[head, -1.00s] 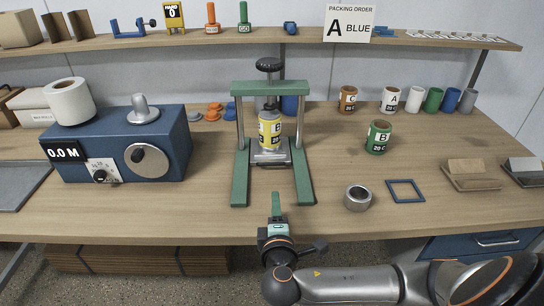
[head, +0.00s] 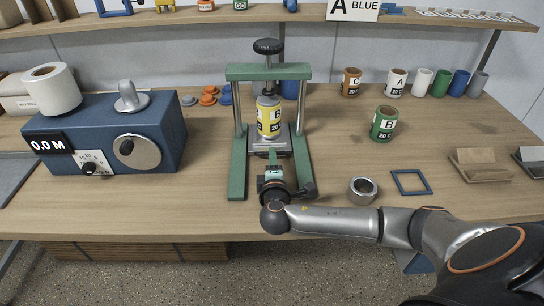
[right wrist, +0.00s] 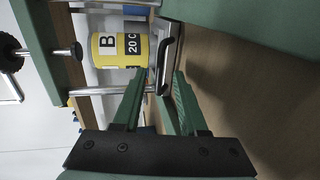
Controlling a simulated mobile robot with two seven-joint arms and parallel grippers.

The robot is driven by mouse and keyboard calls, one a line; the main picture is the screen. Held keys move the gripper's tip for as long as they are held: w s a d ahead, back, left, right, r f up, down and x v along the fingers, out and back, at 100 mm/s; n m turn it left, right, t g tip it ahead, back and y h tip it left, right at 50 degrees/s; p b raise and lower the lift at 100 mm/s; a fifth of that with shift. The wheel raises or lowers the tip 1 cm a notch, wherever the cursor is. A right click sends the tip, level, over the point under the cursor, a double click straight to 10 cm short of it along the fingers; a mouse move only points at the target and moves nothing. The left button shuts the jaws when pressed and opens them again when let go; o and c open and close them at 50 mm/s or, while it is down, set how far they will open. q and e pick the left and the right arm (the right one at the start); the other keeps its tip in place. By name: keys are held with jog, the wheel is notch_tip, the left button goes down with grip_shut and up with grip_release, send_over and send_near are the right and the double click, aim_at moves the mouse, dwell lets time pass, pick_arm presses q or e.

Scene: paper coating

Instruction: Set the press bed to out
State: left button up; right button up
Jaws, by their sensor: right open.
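The press (head: 238,180) is a green frame with two posts and a black knob on top. Its grey bed (head: 284,147) lies between the green feet, under the screw, with a yellow can (head: 269,118) marked B 20 C standing on it. My right gripper (head: 273,155) is low between the feet, at the bed's front edge. In the right wrist view its green fingers (right wrist: 158,88) are open, with the bed's dark front handle (right wrist: 163,82) at or between their tips. I cannot tell whether they touch it. My left gripper is not in view.
A blue machine (head: 150,125) reading 0.0 M stands left. The table in front of the press is mostly clear.

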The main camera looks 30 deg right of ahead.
jog(key=shift+x, duration=1.3)
jog(key=shift+c, duration=0.3)
grip_shut()
